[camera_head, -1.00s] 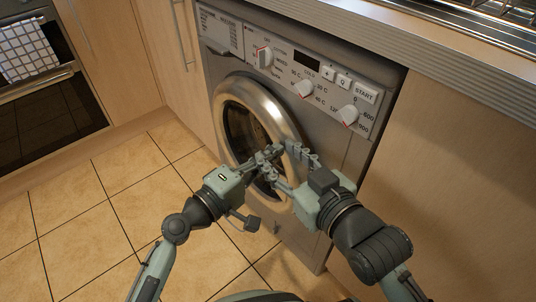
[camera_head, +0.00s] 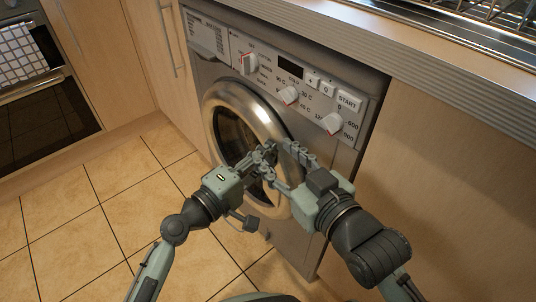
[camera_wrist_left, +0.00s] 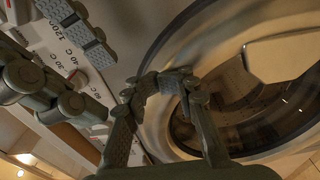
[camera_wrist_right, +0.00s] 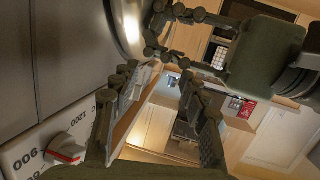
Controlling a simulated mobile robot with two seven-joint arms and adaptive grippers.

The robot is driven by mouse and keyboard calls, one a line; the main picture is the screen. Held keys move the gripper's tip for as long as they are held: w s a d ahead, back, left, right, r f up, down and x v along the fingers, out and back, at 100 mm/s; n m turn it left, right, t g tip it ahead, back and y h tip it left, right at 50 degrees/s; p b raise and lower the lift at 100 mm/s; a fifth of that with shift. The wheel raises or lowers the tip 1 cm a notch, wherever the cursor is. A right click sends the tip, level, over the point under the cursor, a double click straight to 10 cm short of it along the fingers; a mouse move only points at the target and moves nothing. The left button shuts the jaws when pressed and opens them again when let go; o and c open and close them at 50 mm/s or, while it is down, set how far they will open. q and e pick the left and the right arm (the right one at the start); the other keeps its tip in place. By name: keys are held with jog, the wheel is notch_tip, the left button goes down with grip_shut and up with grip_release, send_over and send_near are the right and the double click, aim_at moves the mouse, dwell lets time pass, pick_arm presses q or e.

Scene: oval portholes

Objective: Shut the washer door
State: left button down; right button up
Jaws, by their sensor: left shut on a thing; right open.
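The washer (camera_head: 350,150) stands under the counter with its round door (camera_head: 210,108), a chrome ring around dark glass. The door's ring lies close to the washer's front; I cannot tell whether it is flush. My left gripper (camera_head: 265,158) is shut at the door's ring, and its fingertips (camera_wrist_left: 165,82) meet over the ring in the left wrist view. The exact grip point is partly hidden by the fingers. My right gripper (camera_head: 290,168) is open and empty, just right of the left one, before the door's right side. In the right wrist view the ring (camera_wrist_right: 130,25) shows at the top.
Dials and a START button (camera_head: 348,100) are on the panel above the door. A wooden cupboard front (camera_head: 440,200) is at the right, and an oven with a towel (camera_head: 22,52) at the far left. The tiled floor (camera_head: 100,220) at the left is clear.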

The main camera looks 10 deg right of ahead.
pick_arm(q)
jog(key=shift+s+d+f, duration=0.15)
jog(key=shift+s+d, duration=0.05)
jog(key=shift+s, duration=0.1)
